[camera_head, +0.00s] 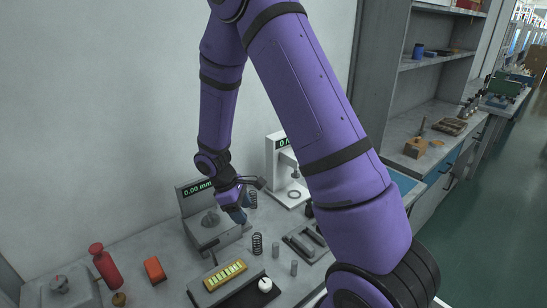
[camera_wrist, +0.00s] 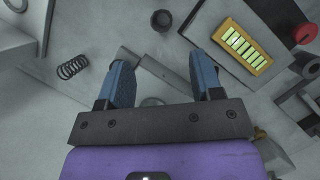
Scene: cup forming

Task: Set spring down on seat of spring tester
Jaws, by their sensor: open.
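Another dark coil (camera_head: 251,198) shows behind the gripper. The wrist view has one coil spring (camera_wrist: 72,67) left of my gripper (camera_wrist: 162,78), apart from it. The blue fingers are spread, with no held object visible between them. The white spring tester (camera_head: 274,160) stands behind and right of the gripper. Its round seat (camera_head: 293,195) lies on its base; I see no spring standing on it. My arm hides part of its display.
A grey gauge (camera_head: 196,197) reading 0.00 mm stands beside my gripper. A yellow block set (camera_head: 225,275), small cylinders (camera_head: 276,250), an orange block (camera_head: 154,269) and a red bottle (camera_head: 105,267) stand on the bench. A grey fixture (camera_head: 303,243) lies at right.

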